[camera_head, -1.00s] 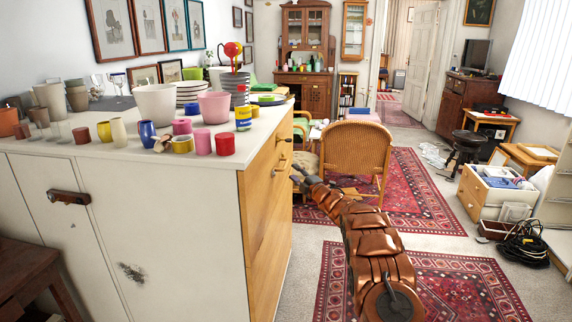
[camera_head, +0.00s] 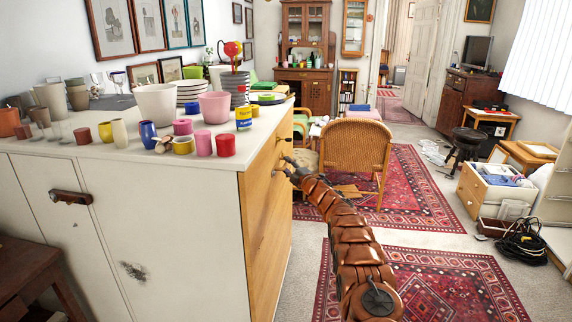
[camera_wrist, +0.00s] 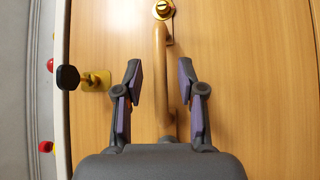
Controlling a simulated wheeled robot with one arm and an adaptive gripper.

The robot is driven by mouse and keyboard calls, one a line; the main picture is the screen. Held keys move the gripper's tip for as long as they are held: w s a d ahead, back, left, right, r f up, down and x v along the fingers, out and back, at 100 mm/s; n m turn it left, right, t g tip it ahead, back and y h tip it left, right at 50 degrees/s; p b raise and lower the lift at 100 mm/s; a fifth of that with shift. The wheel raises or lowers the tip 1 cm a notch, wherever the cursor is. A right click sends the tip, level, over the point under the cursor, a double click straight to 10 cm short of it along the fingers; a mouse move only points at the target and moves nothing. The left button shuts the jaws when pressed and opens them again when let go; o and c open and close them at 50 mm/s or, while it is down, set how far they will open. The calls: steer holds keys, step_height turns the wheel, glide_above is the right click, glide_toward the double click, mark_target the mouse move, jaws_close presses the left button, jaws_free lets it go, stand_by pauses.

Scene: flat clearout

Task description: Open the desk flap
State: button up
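The desk flap (camera_head: 262,220) is the light wooden front of the white cabinet and stands upright. It also shows in the wrist view (camera_wrist: 235,45), filling most of it. A bar-shaped wooden handle (camera_wrist: 160,50) is on it, with a round brass fitting at one end. A dark-headed key (camera_wrist: 68,77) sits in a brass lock left of the handle. My gripper (camera_wrist: 160,80) is open, with a finger on either side of the handle and a gap to each. In the head view my gripper (camera_head: 282,167) is close to the wooden front; the handle there is mostly hidden.
Cups, bowls and stacked plates crowd the white cabinet top (camera_head: 120,160). A wicker chair (camera_head: 356,150) stands just beyond my arm. Red patterned rugs (camera_head: 440,285) cover open floor right of the cabinet. A drawer box (camera_head: 484,195) and black cables (camera_head: 522,243) lie farther right.

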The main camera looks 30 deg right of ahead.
steer(key=shift+w+r, duration=0.2)
steer(key=shift+w, duration=0.2)
steer(key=shift+w+f+p, duration=0.1)
steer(key=shift+w+p, duration=0.2)
steer(key=shift+p, duration=0.05)
jaws_close()
stand_by(0.6)
